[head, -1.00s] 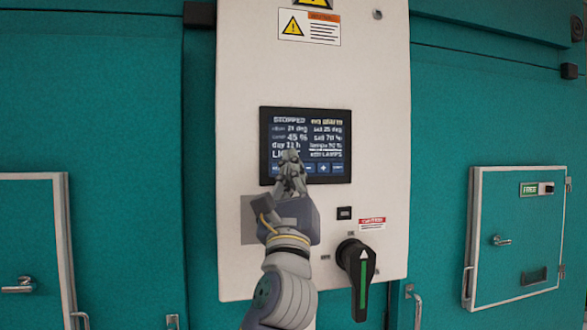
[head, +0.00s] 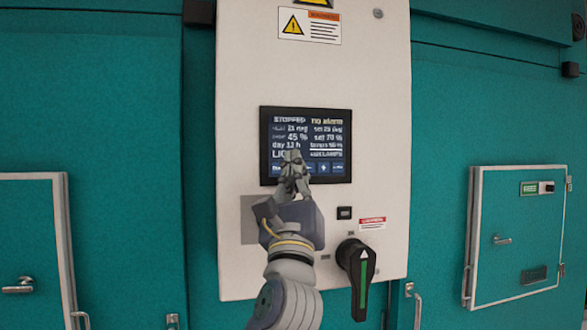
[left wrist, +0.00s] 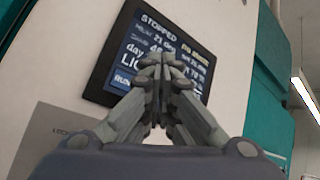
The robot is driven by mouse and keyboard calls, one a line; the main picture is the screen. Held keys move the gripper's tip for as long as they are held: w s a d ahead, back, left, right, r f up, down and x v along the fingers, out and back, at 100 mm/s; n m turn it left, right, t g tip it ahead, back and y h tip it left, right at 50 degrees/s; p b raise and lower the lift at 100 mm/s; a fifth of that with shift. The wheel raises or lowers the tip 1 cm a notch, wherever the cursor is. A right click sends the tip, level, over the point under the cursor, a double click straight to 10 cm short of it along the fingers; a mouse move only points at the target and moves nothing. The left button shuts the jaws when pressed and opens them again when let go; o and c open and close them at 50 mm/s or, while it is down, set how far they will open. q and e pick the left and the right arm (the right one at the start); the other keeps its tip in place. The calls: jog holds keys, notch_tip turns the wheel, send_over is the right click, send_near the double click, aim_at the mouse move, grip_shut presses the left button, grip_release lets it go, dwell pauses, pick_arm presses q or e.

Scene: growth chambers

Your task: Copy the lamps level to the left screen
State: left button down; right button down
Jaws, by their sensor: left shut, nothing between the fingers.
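The control screen (head: 334,125) is a dark panel on a white cabinet front. It reads "STOPPED", "no alarm", a 45 % value, a set 70 % value and a lamps line whose figure is too blurred to read surely. A row of buttons runs along its bottom edge. My left gripper (head: 293,160) is shut and empty, with its fingertips in front of the lower part of the screen, hiding some text and buttons. In the left wrist view the shut fingers (left wrist: 163,65) overlap the screen (left wrist: 118,50); whether they touch it I cannot tell. My right gripper is not in view.
Below the screen are a small black switch (head: 344,213) and a black rotary handle (head: 357,262) with a green stripe. The white cabinet (head: 236,120) stands between teal chamber walls. A small hatch door (head: 518,236) is at the right, another (head: 30,240) at the left.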

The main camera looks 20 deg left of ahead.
pick_arm(q)
jog(key=s+d, duration=0.1)
jog(key=s, duration=0.1)
jog(key=s+d+p, duration=0.1)
jog(key=s, duration=0.1)
jog(key=shift+d, duration=0.3)
dwell(2.5)
